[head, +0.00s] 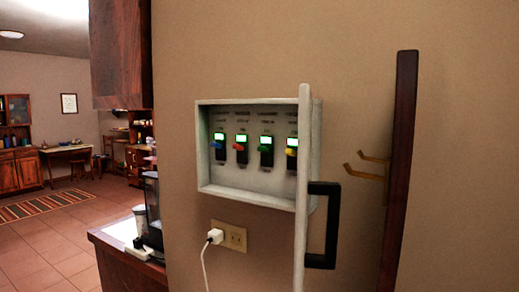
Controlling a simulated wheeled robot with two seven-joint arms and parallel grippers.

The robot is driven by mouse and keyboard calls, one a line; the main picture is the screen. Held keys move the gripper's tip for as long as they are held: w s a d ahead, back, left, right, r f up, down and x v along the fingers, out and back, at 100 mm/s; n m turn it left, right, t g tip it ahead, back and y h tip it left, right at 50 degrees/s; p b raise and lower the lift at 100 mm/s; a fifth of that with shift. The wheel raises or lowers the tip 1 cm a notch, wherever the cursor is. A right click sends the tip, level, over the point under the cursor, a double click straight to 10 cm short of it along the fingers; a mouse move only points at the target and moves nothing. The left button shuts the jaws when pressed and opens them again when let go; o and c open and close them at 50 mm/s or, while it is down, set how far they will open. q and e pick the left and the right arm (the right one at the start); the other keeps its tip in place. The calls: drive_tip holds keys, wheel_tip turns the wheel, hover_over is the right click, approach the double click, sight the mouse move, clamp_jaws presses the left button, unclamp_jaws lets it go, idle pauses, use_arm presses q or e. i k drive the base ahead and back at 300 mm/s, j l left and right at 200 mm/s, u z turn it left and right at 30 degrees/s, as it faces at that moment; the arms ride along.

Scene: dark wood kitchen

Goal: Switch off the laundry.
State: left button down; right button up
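A white switch box (247,185) is fixed to the wall, with its door (302,230) swung open and seen almost edge-on. A black handle (322,258) is on the door. Inside is a row of several switches with lit green displays: a blue-tipped one (219,145), a red-tipped one (240,146), a green-tipped one (265,150) and a yellow-tipped one (291,153) partly behind the door edge. Neither of my grippers is in view.
A wall outlet (233,238) with a white plug (215,236) and cord is below the box. A dark wood board (401,140) with brass hooks (370,166) is at right. A counter (125,258) stands at lower left, below a wall cabinet (121,50). Open tiled floor (60,245) lies left.

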sight(262, 149)
drive_tip(key=i+j, duration=0.1)
drive_tip(key=j, duration=0.4)
drive_tip(key=i+j, duration=0.1)
drive_tip(key=j, duration=0.45)
drive_tip(key=i+j, duration=0.1)
drive_tip(key=j, duration=0.4)
drive_tip(key=k+u, duration=0.05)
